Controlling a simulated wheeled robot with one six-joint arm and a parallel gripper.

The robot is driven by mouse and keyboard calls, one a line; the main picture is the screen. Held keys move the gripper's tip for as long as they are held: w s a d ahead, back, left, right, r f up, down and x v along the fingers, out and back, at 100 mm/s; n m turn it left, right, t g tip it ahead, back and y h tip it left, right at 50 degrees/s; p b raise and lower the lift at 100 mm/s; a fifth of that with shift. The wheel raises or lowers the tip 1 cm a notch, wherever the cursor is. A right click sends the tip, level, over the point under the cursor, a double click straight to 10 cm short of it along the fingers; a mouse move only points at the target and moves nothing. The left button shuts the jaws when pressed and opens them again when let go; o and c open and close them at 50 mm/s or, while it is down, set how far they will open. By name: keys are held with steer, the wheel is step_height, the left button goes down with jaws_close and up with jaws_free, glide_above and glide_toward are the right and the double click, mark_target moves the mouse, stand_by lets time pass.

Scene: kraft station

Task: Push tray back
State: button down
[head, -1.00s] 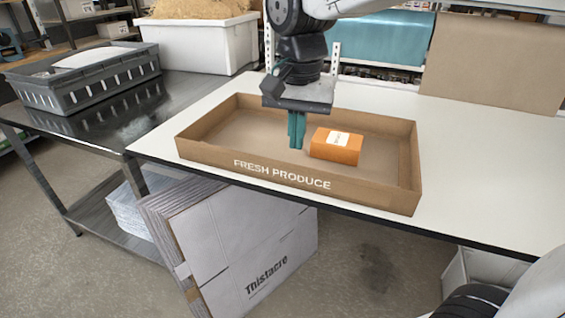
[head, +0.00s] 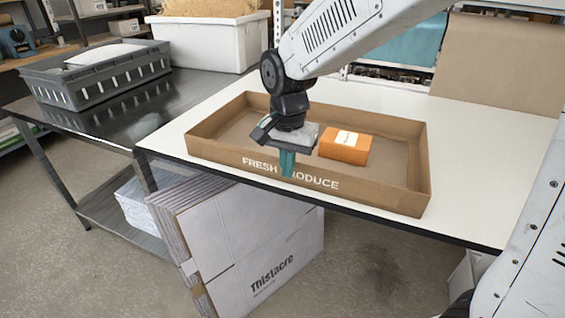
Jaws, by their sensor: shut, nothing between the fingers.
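The tray (head: 222,153) is a shallow brown cardboard box with "FRESH PRODUCE" on its front wall. It lies on the white table near the front edge, its right front corner closest to that edge. An orange box (head: 344,147) with a white label lies inside it, right of centre. My gripper (head: 287,166) points down with its green fingers shut and empty. The fingers overlap the tray's front wall in the picture and hide part of the lettering. They appear to be in front of that wall; I cannot tell whether they touch it.
The white table (head: 480,140) is clear behind and right of the tray. A dark metal table (head: 120,115) with a grey crate (head: 105,82) stands at left. A white bin (head: 205,45) stands behind. Flattened cartons (head: 250,245) lean below the table front.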

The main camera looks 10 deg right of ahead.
steer(key=shift+w+d, duration=0.35)
steer(key=shift+w, duration=0.15)
steer(key=w+d, duration=0.2)
steer(key=w, duration=0.1)
steer(key=w+d, duration=0.5)
steer(key=w, duration=0.2)
steer(key=shift+d, duration=0.15)
steer(key=shift+s+a, duration=0.25)
steer(key=shift+a, duration=0.05)
steer(key=shift+s+a, duration=0.95)
steer(key=shift+s, duration=0.25)
step_height(320, 180, up, 10)
steer(key=shift+s, duration=0.15)
